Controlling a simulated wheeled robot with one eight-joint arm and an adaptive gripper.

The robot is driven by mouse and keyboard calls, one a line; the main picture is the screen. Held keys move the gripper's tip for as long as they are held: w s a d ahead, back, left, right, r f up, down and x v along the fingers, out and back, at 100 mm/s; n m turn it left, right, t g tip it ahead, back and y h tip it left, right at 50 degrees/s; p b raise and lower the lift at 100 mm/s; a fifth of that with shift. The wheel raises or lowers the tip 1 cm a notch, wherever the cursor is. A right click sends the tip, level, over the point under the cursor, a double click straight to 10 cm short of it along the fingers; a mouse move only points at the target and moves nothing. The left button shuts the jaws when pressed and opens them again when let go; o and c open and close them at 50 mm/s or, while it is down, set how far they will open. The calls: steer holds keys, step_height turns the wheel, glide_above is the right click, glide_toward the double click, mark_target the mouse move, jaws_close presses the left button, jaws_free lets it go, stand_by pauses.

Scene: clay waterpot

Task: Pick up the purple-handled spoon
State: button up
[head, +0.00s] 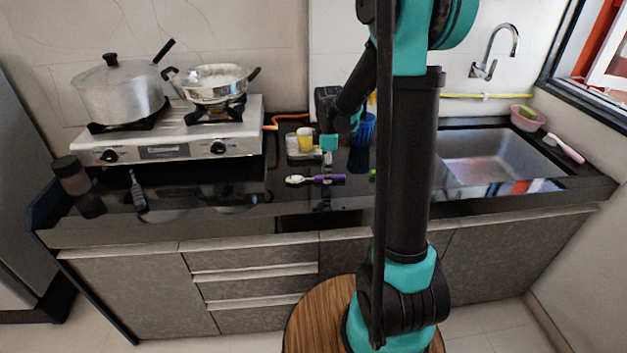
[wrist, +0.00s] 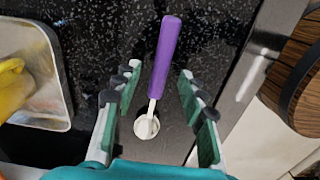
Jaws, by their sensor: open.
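The purple-handled spoon (head: 328,178) lies flat on the dark counter near its front edge, with its metal bowl to the left and its handle to the right. In the wrist view the purple handle (wrist: 166,45) points away and the bowl is nearest. My gripper (wrist: 159,74) is open and empty, with one finger on each side of the spoon and clear of it. In the head view my gripper (head: 328,145) shows only small, behind and above the spoon. I cannot tell its exact height.
A yellow cup (head: 305,138) stands on a small tray behind the spoon, and a blue cup (head: 364,130) is to its right. A stove (head: 170,140) with two pots stands left. A dark-handled utensil (head: 138,192) lies further left. The sink (head: 490,160) is right.

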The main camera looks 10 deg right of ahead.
steer(key=shift+f, duration=0.5)
jaws_close()
steer(key=shift+r, duration=0.15)
step_height(320, 180, up, 20)
stand_by(0.5)
